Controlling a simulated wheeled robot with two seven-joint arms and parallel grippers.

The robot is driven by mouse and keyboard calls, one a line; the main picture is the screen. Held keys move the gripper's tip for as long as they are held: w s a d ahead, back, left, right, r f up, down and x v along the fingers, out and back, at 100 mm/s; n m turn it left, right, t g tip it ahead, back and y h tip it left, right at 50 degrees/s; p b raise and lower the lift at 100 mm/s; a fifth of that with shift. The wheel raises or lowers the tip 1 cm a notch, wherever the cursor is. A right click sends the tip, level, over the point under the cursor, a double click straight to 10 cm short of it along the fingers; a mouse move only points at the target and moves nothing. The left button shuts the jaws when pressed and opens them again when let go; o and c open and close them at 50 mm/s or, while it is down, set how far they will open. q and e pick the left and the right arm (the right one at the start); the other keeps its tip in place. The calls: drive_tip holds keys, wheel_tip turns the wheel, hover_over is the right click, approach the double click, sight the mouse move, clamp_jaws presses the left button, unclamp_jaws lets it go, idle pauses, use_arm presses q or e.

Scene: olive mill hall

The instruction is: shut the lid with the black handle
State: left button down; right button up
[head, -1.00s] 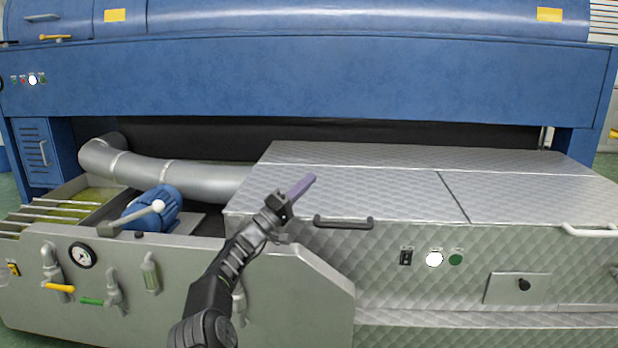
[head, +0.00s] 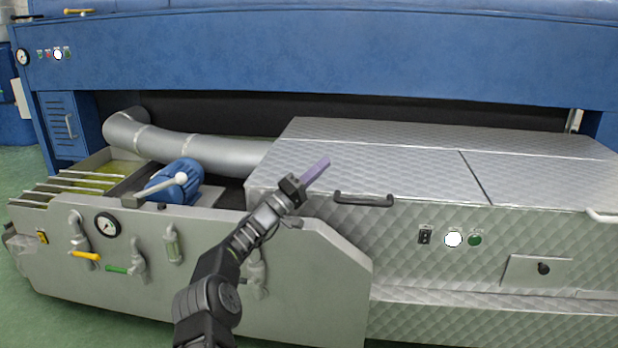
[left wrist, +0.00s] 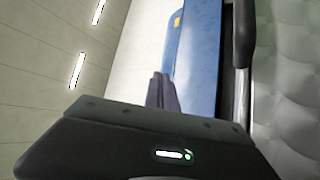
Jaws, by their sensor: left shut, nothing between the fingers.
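The lid (head: 400,172) is a quilted metal panel on the left part of the machine's top. It lies level with the panel beside it, and no gap shows under it. Its black handle (head: 363,199) is on its front edge and also shows at the upper right of the left wrist view (left wrist: 243,35). My left gripper (head: 318,170) is shut and empty. In the head view its purple-grey fingers overlap the lid, just left of and above the handle; I cannot tell whether they touch. In the left wrist view the fingers (left wrist: 163,92) are apart from the handle. My right gripper is not in view.
A second metal panel (head: 550,180) with a white handle (head: 603,215) adjoins on the right. A blue housing (head: 330,70) overhangs behind. A grey front plate (head: 320,270) with gauge and valves stands under my left arm. A blue motor (head: 183,180) and grey duct (head: 200,147) lie left.

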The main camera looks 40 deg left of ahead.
use_arm(q)
drive_tip(key=p+v, duration=0.1)
drive_tip(key=v, duration=0.4)
drive_tip(key=shift+s, duration=0.1)
idle(0.4)
